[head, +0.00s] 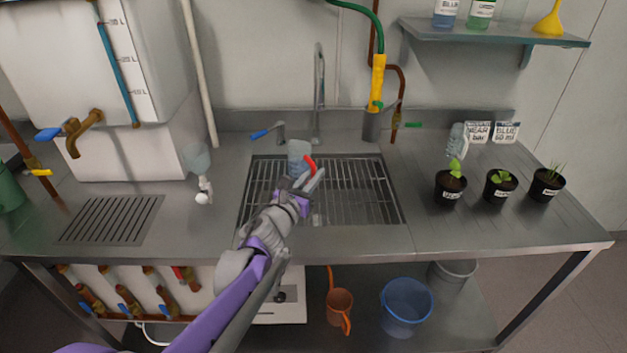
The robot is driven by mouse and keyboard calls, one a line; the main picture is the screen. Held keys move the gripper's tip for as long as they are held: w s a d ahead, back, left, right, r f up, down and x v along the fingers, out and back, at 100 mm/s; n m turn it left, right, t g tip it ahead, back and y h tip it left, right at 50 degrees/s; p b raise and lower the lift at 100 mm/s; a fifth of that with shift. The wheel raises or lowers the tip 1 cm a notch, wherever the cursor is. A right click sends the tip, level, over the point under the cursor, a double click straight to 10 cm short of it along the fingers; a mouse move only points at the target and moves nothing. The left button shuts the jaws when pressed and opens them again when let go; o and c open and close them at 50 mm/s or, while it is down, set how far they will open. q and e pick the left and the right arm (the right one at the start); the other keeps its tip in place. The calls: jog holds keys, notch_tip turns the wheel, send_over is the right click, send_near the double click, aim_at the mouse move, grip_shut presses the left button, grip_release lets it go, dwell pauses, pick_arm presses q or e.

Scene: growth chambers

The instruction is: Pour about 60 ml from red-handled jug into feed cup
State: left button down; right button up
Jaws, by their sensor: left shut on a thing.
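The red-handled jug (298,154) is a small translucent vessel with a red handle (310,163). It is over the back of the sink grate, and looks roughly upright. My left gripper (311,180) is shut on the jug at its handle side. The gripper and forearm hide part of the grate; I cannot tell whether the jug touches it. The liquid level in the jug is too small to read. A clear vessel (457,136) stands at the back right beside the label cards; I cannot tell whether it is the feed cup. My right gripper is not in view.
Label cards (507,132) stand at the back right, behind several potted plants (502,184). A tap (319,95) rises behind the sink grate (371,195). Another translucent vessel (198,160) is left of the sink. The counter right of the grate (415,225) is clear.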

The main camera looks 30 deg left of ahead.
aim_at(314, 163)
pick_arm(q)
jog(key=shift+r+p, duration=2.45)
jog(key=shift+r, duration=0.9)
jog(key=shift+f, duration=0.1)
jog(key=d+f+m+h+p, duration=0.1)
jog(key=d+f+h, duration=0.1)
jog(key=d+f, duration=0.2)
jog(key=d+f+m+h, duration=0.1)
jog(key=d+f+h, duration=0.1)
jog(key=d+f, duration=0.2)
jog(key=d+f+m+h+p, duration=0.1)
jog(key=d+f+m+h, duration=0.1)
jog(key=d+f, duration=0.2)
jog(key=shift+d+f+g+p, duration=0.15)
jog(key=shift+d+g+p, duration=0.25)
jog(key=shift+d, duration=0.9)
jog(key=shift+s+d+f, duration=0.15)
jog(key=shift+d+f, duration=0.05)
